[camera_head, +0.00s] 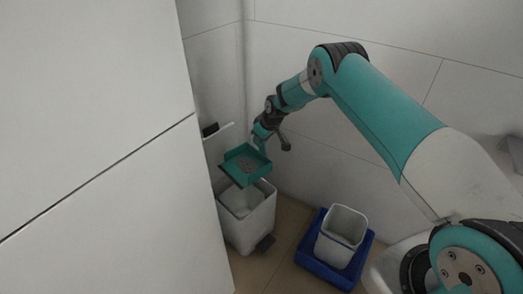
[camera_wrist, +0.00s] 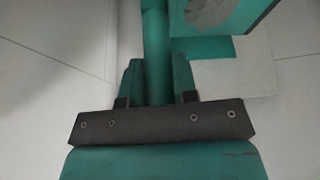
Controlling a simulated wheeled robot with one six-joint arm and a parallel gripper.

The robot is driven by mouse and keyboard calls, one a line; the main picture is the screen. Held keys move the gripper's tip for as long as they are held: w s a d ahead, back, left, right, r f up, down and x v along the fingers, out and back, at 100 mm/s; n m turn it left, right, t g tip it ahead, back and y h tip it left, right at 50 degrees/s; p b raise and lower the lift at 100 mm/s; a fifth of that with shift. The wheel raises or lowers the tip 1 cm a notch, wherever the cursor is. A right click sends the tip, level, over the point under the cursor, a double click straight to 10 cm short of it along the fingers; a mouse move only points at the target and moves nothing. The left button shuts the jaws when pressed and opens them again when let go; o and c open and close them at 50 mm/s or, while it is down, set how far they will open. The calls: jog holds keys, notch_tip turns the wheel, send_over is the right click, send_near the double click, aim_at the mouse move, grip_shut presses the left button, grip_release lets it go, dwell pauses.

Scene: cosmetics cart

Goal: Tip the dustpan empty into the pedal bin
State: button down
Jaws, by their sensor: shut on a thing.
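A teal dustpan (camera_head: 239,172) with a grey patch of debris (camera_head: 247,164) in it is held over the open white pedal bin (camera_head: 248,224), roughly level or slightly tilted. My gripper (camera_head: 260,137) is shut on its handle; in the wrist view the fingers (camera_wrist: 158,88) stand on both sides of the teal handle (camera_wrist: 156,50). The wrist view also shows a corner of the pan (camera_wrist: 245,20) with the grey debris. The bin's lid (camera_head: 217,141) stands raised at the back. The dark pedal (camera_head: 265,243) is at the bin's front.
A white bin-like container (camera_head: 340,236) stands in a blue tray (camera_head: 311,262) on the floor to the right. A large white panel (camera_head: 90,150) fills the left side close to the bin. Tiled walls (camera_head: 400,60) stand behind. A strip of floor is clear between the bin and the tray.

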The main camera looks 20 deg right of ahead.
jog(key=shift+w+d+n+y+b, duration=0.6)
jog(key=shift+w+n+b, duration=1.45)
jog(key=shift+b, duration=1.75)
jog(key=s+a+r+n+t+h+b, duration=0.1)
jog(key=s+a+r+t+h+b, duration=0.1)
jog(key=s+a+t+h+b, duration=0.3)
jog(key=shift+s+a+n+t+h, duration=0.35)
jog(key=shift+s+a+t+h, duration=0.35)
jog(key=shift+s+a+h, duration=2.05)
jog(key=shift+w+a+r+y, duration=0.1)
jog(key=shift+w+a+y, duration=0.65)
jog(key=shift+w+a, duration=0.25)
